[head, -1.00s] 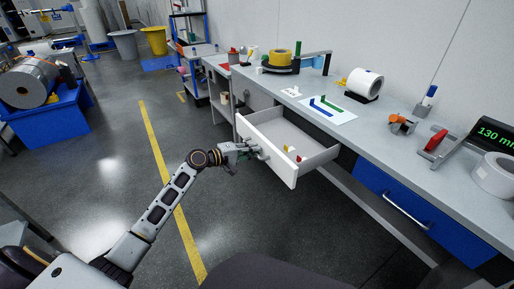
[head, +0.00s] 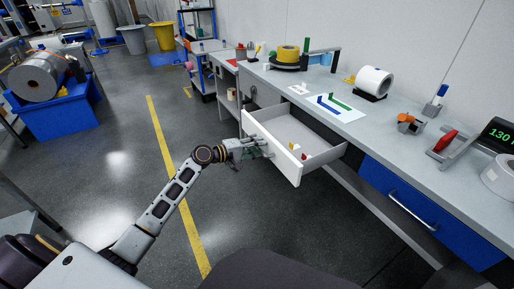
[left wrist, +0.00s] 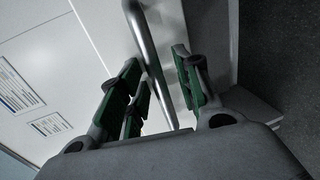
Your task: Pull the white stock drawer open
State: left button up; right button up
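The white stock drawer (head: 272,146) stands pulled well out from under the bench, its inside showing with a few small red, white and yellow items. My left gripper (head: 258,149) is at the outer face of the drawer front. In the left wrist view, the metal bar handle (left wrist: 152,60) runs between the green-padded fingers of my left gripper (left wrist: 160,88). The fingers are apart, with a gap visible between the handle and the right-hand finger. Two printed labels (left wrist: 30,100) show on the white front. My right gripper is not in view.
The grey workbench (head: 425,140) carries tape rolls, a sheet with blue and green strips, and a digital display. A blue drawer (head: 385,185) with a handle is shut to the right. The floor (head: 100,180) in front of the white drawer is clear, with a yellow line.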

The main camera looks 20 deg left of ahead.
pick_arm(q)
jog(key=v, duration=1.2)
dwell(0.5)
dwell(0.5)
